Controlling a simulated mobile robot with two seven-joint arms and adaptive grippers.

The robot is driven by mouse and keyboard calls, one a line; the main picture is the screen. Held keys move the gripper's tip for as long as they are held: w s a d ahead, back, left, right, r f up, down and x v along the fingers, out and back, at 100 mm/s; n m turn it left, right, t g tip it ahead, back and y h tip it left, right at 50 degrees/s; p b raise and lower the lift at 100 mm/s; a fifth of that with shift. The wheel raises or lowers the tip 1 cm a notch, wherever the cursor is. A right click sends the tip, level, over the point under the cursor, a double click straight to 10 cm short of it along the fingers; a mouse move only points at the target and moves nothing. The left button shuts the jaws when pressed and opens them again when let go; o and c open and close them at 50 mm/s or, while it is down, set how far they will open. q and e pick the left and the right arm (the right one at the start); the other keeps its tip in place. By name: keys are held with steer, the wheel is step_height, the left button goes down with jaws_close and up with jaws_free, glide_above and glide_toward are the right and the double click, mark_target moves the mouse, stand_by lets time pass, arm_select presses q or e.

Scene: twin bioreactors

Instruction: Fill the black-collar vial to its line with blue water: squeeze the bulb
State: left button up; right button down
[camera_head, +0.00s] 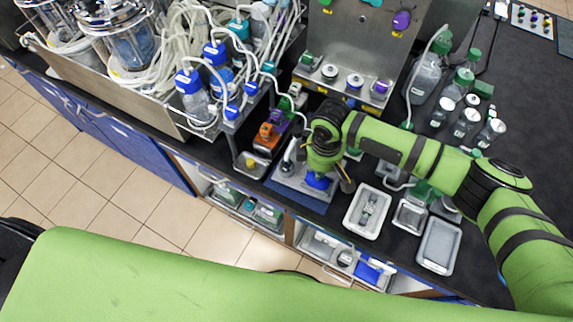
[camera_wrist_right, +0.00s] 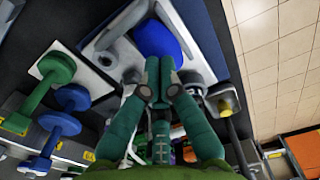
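My right gripper (camera_head: 322,172) is over the grey stand (camera_head: 288,178) on the blue mat (camera_head: 298,197), beside the blue bulb (camera_head: 317,181). In the right wrist view, the two dark green fingers (camera_wrist_right: 159,72) are close together. Their tips overlap the near edge of the blue bulb (camera_wrist_right: 158,38), most of which shows beyond them. I see no bulb clearly between the fingers, and contact is hard to tell. I cannot pick out the black-collar vial for sure; the gripper and wrist hide part of the stand. My left gripper is out of view.
An orange device (camera_head: 268,136) stands left of the stand. A white tray (camera_head: 367,210) and a grey tray (camera_head: 438,246) lie to the right. Blue-capped bottles (camera_head: 194,97) with tubing stand at the left. Several green-capped bottles (camera_head: 458,85) stand at the back right.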

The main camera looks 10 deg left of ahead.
steer(key=shift+f, duration=0.6)
steer(key=shift+f+b, duration=0.55)
steer(key=shift+f, duration=0.1)
stand_by(1.0)
steer(key=shift+r+p, duration=0.95)
steer(key=shift+p, duration=0.15)
steer(key=shift+r, duration=0.7)
steer(key=shift+r, duration=2.5)
